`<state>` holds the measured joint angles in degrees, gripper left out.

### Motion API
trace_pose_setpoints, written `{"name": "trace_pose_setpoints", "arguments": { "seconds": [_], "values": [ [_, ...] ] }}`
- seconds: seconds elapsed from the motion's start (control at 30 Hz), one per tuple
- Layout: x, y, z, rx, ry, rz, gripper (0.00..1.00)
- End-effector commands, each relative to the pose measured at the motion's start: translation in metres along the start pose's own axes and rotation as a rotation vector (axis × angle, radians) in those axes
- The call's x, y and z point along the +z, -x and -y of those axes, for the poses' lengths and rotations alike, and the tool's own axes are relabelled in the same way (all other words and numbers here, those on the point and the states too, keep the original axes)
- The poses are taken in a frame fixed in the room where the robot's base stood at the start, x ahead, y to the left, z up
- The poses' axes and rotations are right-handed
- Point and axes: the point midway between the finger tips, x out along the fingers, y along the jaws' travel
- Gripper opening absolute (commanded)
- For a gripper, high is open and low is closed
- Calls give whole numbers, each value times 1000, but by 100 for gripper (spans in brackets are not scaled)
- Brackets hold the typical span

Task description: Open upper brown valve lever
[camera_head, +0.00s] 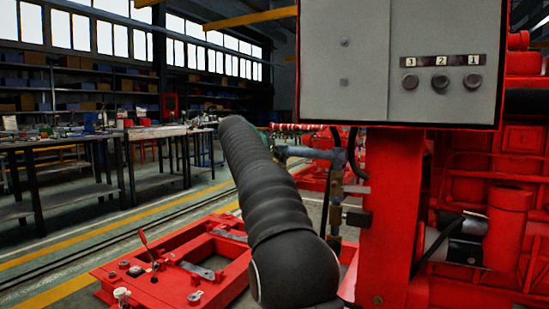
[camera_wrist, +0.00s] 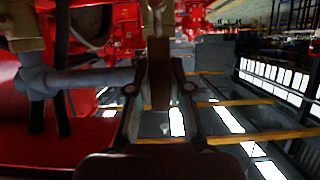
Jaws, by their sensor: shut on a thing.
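In the wrist view my gripper (camera_wrist: 158,72) has one finger on each side of the brown valve lever (camera_wrist: 158,80). The lever is a flat brown bar lying lengthwise between the fingers, and the fingers are shut on it. A brass-coloured fitting (camera_wrist: 157,16) shows beyond the lever at the top. A grey pipe (camera_wrist: 95,78) runs in from the left to near the left finger. In the head view a small brass valve assembly (camera_head: 337,188) hangs below a grey pipe (camera_head: 310,153), right of my dark arm. My gripper and its hold on the lever are hidden there.
A grey control box (camera_head: 345,60) with several round knobs stands above a red post (camera_head: 395,215) at the right. Red pump machinery (camera_head: 515,180) is beside it. A red base frame (camera_head: 185,265) lies low at the left. Workbenches (camera_head: 65,150) stand further back, with open floor between.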

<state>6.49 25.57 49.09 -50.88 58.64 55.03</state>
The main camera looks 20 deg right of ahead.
Motion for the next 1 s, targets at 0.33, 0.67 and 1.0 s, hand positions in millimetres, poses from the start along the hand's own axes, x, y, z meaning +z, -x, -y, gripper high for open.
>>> {"name": "trace_pose_setpoints", "arguments": {
  "seconds": [0.33,0.67,1.0],
  "values": [
    [1,0,0,1,0,1,46],
    [0,24,1,-2,0,0,46],
    [0,89,1,-2,0,0,46]
  ]
}}
